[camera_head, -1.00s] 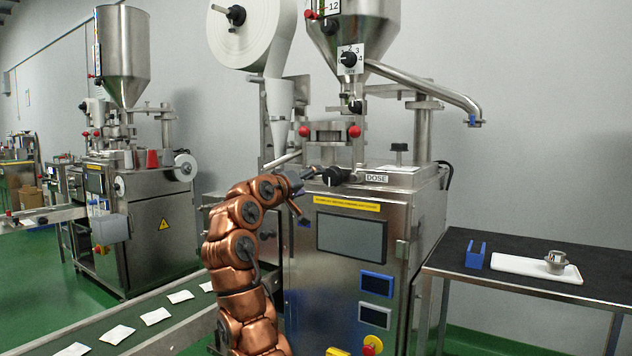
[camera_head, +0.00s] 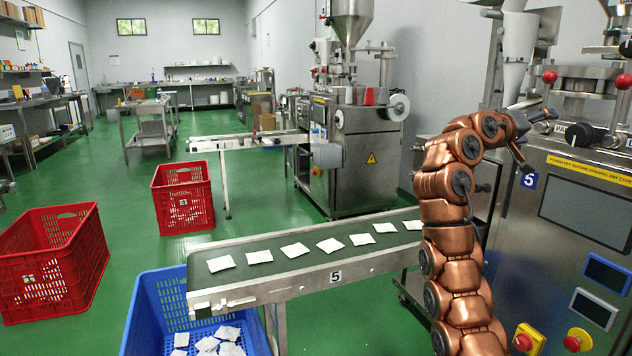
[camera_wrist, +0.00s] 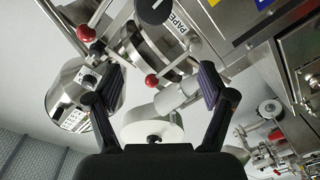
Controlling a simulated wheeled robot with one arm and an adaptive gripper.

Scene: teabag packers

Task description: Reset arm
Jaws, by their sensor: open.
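My copper-coloured arm stands upright at the right of the head view, in front of the packing machine marked 5 (camera_head: 575,205). My gripper (camera_head: 533,142) is at the arm's bent-over end, near the machine's upper front. In the wrist view my gripper (camera_wrist: 160,88) has its two dark fingers wide apart, with nothing between them. Beyond the fingers the wrist view shows a white paper roll (camera_wrist: 152,132), a steel hopper (camera_wrist: 68,110) and red knobs, one of them a red ball (camera_wrist: 152,80).
A conveyor (camera_head: 310,270) carrying several white teabags runs left from the machine. A blue crate (camera_head: 150,310) holding teabags stands below its end. Two red crates (camera_head: 183,197) (camera_head: 55,262) stand on the green floor. A second machine (camera_head: 362,150) stands behind. The floor at left centre is clear.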

